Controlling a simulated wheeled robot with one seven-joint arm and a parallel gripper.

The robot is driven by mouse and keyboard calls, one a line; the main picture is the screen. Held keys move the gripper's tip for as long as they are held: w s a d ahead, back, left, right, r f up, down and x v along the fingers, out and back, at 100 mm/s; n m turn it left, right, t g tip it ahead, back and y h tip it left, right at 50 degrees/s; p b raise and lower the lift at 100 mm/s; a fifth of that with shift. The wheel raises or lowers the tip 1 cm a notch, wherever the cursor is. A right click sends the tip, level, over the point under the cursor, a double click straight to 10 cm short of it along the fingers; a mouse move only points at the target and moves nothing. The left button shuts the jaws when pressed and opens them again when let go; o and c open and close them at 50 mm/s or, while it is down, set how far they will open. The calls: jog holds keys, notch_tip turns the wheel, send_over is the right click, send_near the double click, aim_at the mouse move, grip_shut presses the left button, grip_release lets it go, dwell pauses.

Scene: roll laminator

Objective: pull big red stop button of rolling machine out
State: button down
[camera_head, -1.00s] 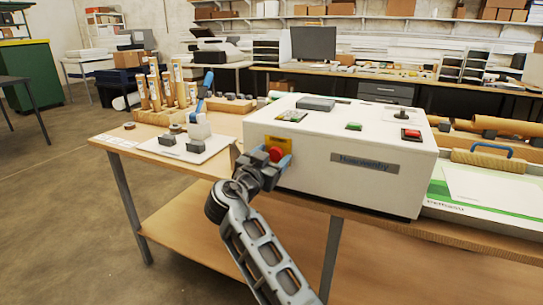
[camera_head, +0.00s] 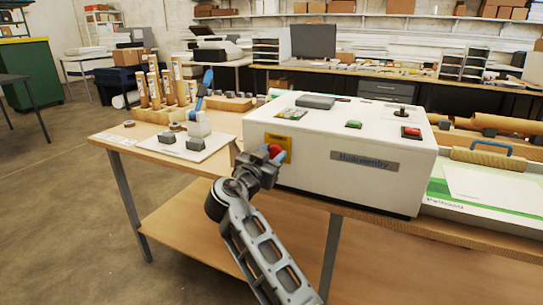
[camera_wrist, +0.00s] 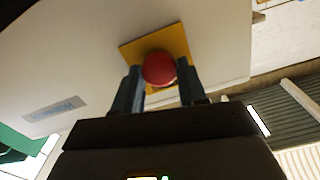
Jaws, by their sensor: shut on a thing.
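The white rolling machine (camera_head: 355,181) stands on the wooden table. Its yellow plate (camera_head: 287,141) is on the front face, near the left end. The round red stop button (camera_head: 274,150) sits in front of this plate. My gripper (camera_head: 275,155) is at the button with its blue-grey fingers on either side. In the wrist view the red button (camera_wrist: 159,69) shows between the fingertips of my gripper (camera_wrist: 160,76), with the yellow plate (camera_wrist: 133,52) behind it. The gripper is shut on the button. The button's stem is hidden.
A green button (camera_head: 354,125) and a smaller red button (camera_head: 411,132) are on the machine's top. A white board (camera_head: 207,150) with grey blocks lies to the left. Cardboard tubes (camera_head: 155,85) stand behind it. The floor in front of the table is clear.

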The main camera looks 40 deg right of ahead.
jog(key=shift+a+f+b, duration=0.2)
jog(key=shift+a+b, duration=0.05)
jog(key=shift+b, duration=0.55)
jog(key=shift+s+a+b, duration=0.1)
jog(key=shift+a+b, duration=0.1)
jog(key=shift+b, duration=0.4)
jog(key=shift+r, duration=0.1)
jog(key=c, duration=0.9)
grip_release()
jog(key=shift+s+a, duration=0.1)
jog(key=shift+a, duration=0.1)
jog(key=shift+o, duration=1.4)
jog(key=shift+d+r, duration=0.1)
